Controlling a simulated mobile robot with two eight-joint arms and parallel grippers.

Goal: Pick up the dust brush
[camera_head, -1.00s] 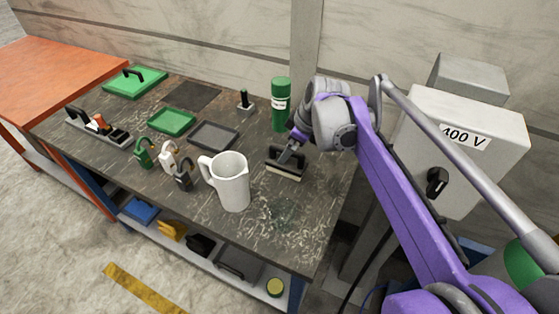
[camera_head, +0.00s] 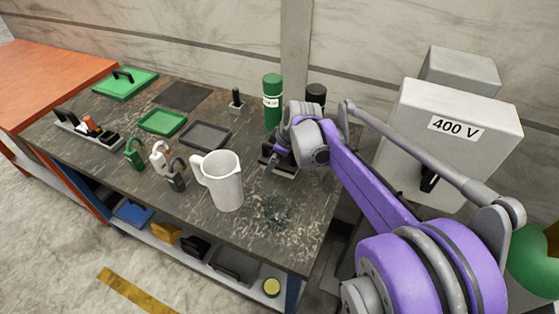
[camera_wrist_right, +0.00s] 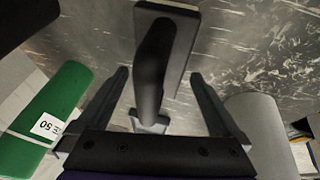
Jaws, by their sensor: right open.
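The dust brush (camera_head: 284,174) lies on the dark workbench, with a dark back and a pale bristle edge, partly hidden by my right arm in the head view. In the right wrist view its black handle (camera_wrist_right: 154,70) rises between my two spread fingers. My right gripper (camera_wrist_right: 160,76) is open, with one finger on each side of the handle and gaps visible on both sides. In the head view the right gripper (camera_head: 277,158) is at the brush, mostly covered by my purple arm. My left gripper is not in view.
A white jug (camera_head: 224,184) stands left of the brush. A green canister (camera_head: 272,103) and a dark cylinder (camera_head: 316,97) stand behind. Padlocks (camera_head: 160,157) and trays (camera_head: 206,134) are farther left. Small debris (camera_head: 277,212) lies in front. A 400 V box (camera_head: 450,140) is at the right.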

